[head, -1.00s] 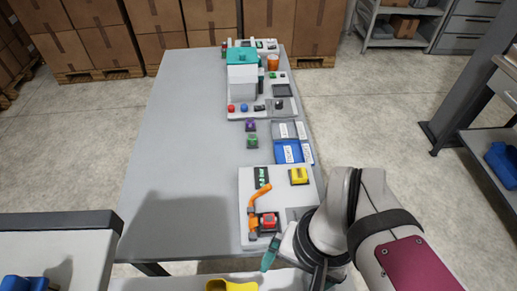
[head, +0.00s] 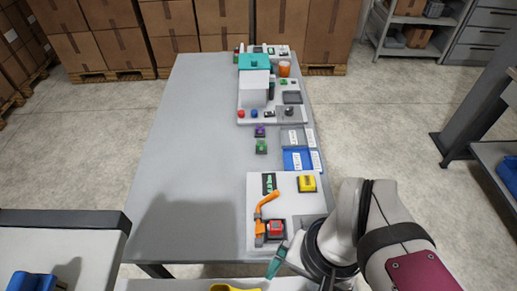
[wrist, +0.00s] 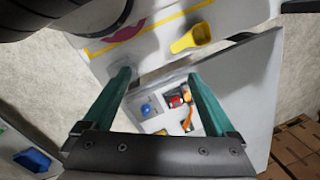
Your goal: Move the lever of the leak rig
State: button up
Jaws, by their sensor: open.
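The leak rig is a white board (head: 262,187) on the near end of the long grey table. Its orange lever (head: 266,203) is bent, with its upper end slanting up and right. It also shows small in the wrist view (wrist: 187,120). A red block (head: 276,226) in a dark mount is beside the lever's base. My gripper (head: 276,262) is just off the rig's near edge, apart from the lever. In the wrist view, its teal fingers are spread wide with nothing between them (wrist: 158,76). My arm hides the rig's near right part in the head view.
The rig also carries a yellow block (head: 306,183) and a dark green panel (head: 269,183). A yellow scoop (wrist: 190,39) lies on a white surface near me. Blue and grey trays (head: 298,159) and a teal-lidded machine (head: 254,88) stand farther back. The table's left half is clear.

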jog(key=shift+c, duration=1.1)
jog(key=shift+n, duration=0.5)
jog(key=w, duration=0.2)
jog(key=w+r, duration=0.1)
jog(key=w, duration=0.5)
jog(key=shift+d+r, duration=0.1)
jog(key=shift+r, duration=0.15)
jog(key=c, duration=0.7)
jog(key=shift+n+g+h, duration=0.3)
jog(key=shift+n+h, duration=0.2)
jog(key=w, duration=0.2)
jog(key=w+f, duration=0.1)
jog(key=w, duration=0.5)
jog(key=shift+f, duration=0.15)
jog(key=c, duration=0.5)
jog(key=shift+n+h, duration=0.3)
jog(key=shift+n, duration=0.4)
jog(key=w+f, duration=0.2)
jog(key=w, duration=0.1)
jog(key=w+f, duration=0.2)
jog(key=w, duration=0.2)
jog(key=w+a+f, duration=0.1)
jog(key=w+f, duration=0.1)
jog(key=w, duration=0.1)
jog(key=shift+w+f, duration=0.2)
jog(key=shift+w, duration=0.2)
grip_shut()
jog(key=shift+w, duration=0.1)
